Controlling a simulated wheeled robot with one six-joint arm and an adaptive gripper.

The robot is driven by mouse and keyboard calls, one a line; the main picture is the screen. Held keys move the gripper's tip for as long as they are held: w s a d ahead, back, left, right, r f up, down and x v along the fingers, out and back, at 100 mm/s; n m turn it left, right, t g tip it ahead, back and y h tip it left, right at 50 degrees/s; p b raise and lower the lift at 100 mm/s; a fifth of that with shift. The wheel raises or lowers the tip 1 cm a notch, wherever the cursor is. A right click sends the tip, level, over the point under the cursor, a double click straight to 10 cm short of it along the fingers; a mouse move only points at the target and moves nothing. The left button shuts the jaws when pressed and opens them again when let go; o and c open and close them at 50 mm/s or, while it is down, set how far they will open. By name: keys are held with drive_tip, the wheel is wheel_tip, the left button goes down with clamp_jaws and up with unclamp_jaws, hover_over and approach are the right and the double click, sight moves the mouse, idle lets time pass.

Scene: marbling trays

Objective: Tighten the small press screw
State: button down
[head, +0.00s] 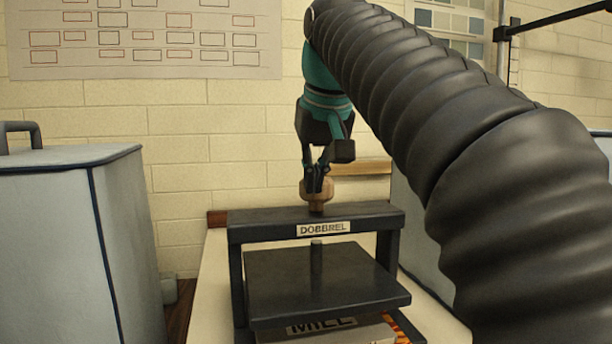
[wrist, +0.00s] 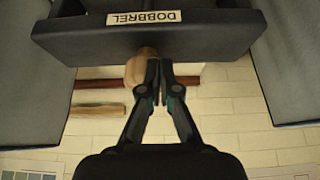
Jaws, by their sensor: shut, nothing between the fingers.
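The small press (head: 265,221) is a dark frame with a label reading DOBBREL on its top beam. A brown wooden screw knob (head: 316,205) stands upright on the beam, and the screw's shaft (head: 316,262) shows below, meeting the dark flat plate (head: 285,275). My gripper (head: 318,184) points down at the knob, its fingertips overlapping the knob in the head view. In the wrist view my gripper (wrist: 160,66) is shut and empty, with the knob (wrist: 139,68) just left of the fingers, partly hidden by them. Whether they touch is unclear.
Under the plate lies an item marked MILL (head: 322,325). The press stands on a pale table (head: 212,280). A grey cabinet (head: 60,240) is at left, and a brick wall (head: 180,150) is behind.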

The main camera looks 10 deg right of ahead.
wheel_tip(320, 180, up, 6)
idle(0.6)
